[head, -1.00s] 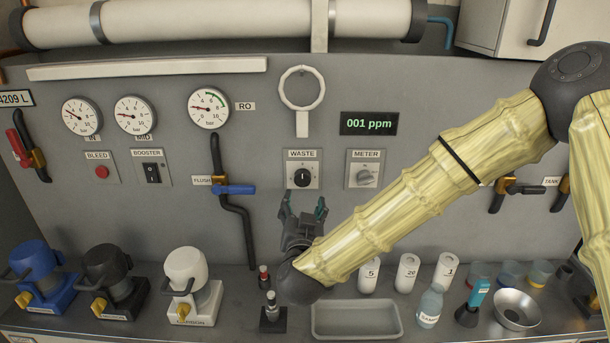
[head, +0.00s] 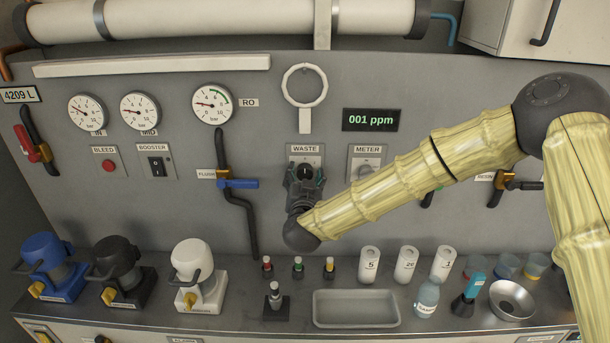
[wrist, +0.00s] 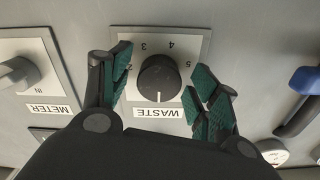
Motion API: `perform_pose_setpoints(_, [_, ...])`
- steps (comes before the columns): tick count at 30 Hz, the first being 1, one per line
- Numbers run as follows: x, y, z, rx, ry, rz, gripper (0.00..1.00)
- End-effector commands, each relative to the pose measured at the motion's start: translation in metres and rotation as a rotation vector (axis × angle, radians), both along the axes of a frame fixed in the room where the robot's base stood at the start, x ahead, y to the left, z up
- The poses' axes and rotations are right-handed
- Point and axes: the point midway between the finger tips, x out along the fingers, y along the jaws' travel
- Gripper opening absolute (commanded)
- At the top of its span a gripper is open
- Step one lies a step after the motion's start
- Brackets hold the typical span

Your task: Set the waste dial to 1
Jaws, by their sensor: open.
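The waste dial (wrist: 158,78) is a round black knob on a pale square plate with the WASTE label (wrist: 159,113), which appears upside down in the wrist view. Digits 2, 3, 4 and 5 show around it; other marks are hidden by my fingers. Its white pointer line faces the label. In the head view, my gripper (head: 305,179) is in front of the plate and covers the lower part of the waste dial (head: 305,171).
The METER knob (head: 367,166) is close to the right, beside my forearm. The blue-handled FLUSH valve (head: 238,184) is to the left. A ring holder (head: 305,85) is above. Bottles, cups and a tray (head: 356,310) stand on the counter below.

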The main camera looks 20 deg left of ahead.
Motion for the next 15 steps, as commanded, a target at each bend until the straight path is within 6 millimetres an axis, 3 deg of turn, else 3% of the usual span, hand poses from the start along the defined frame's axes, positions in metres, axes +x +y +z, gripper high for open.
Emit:
perform_pose_setpoints(7, [0.0004, -0.0004, -0.0002, 0.000, 0.000, -0.001, 0.59])
perform_pose_setpoints(13, [0.0003, -0.0005, -0.0003, 0.000, 0.000, -0.001, 0.23])
perform_pose_setpoints(15, [0.0003, -0.0006, -0.0002, 0.000, 0.000, -0.001, 0.16])
